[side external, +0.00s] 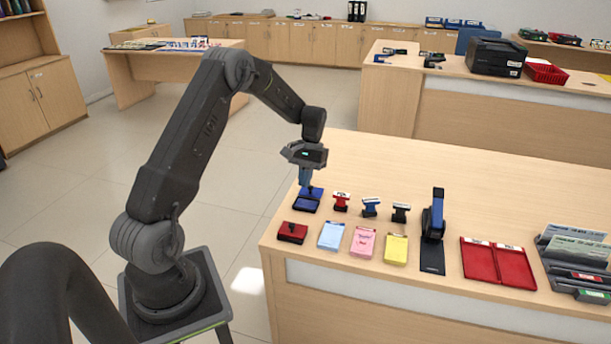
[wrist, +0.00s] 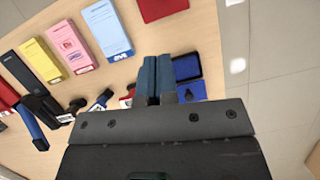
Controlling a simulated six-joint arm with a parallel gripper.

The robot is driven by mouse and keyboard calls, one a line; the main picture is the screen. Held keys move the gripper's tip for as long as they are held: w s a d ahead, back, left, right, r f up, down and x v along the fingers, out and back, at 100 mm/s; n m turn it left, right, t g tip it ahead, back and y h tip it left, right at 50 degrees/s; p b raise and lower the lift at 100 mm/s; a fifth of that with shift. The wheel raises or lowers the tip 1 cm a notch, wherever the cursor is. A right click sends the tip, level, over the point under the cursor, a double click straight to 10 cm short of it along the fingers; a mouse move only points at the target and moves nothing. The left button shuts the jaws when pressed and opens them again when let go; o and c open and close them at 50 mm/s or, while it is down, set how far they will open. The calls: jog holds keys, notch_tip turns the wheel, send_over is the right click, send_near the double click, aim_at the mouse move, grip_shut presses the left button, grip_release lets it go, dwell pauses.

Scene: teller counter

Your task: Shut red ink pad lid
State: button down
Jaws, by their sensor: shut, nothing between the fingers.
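The red ink pad (side external: 292,232) lies near the counter's left front corner. It shows as one flat red piece with a small dark mark on top, and its lid looks down. In the wrist view the red ink pad (wrist: 163,8) is cut off by the top edge and shows a plain red face. My gripper (side external: 306,185) points down above the blue ink pad (side external: 305,206), behind the red one. Its blue fingers (wrist: 156,62) are together and empty, apart from the red pad. Whether they touch the blue pad is unclear.
The blue ink pad stands open, its dark-framed part (wrist: 186,68) showing beside my fingers. Stamps (side external: 370,206) stand to its right. Blue, pink and yellow note pads (side external: 363,241), a stapler-like device (side external: 434,225) and a red folder (side external: 497,263) lie farther right. The counter's back (side external: 430,165) is clear.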

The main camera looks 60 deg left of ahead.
aim_at(292, 224)
jog(key=f, duration=0.5)
jog(key=s+f, duration=0.1)
jog(key=f, duration=0.2)
jog(key=shift+f, duration=0.1)
jog(key=shift+s+d+f, duration=0.15)
jog(key=shift+s+d, duration=0.5)
jog(key=shift+s, duration=0.1)
jog(key=shift+s+d+f, duration=0.1)
jog(key=shift+s+d, duration=0.5)
jog(key=shift+s, duration=0.2)
jog(key=shift+s+d, duration=0.8)
jog(key=shift+s, duration=0.1)
jog(key=shift+f, duration=0.1)
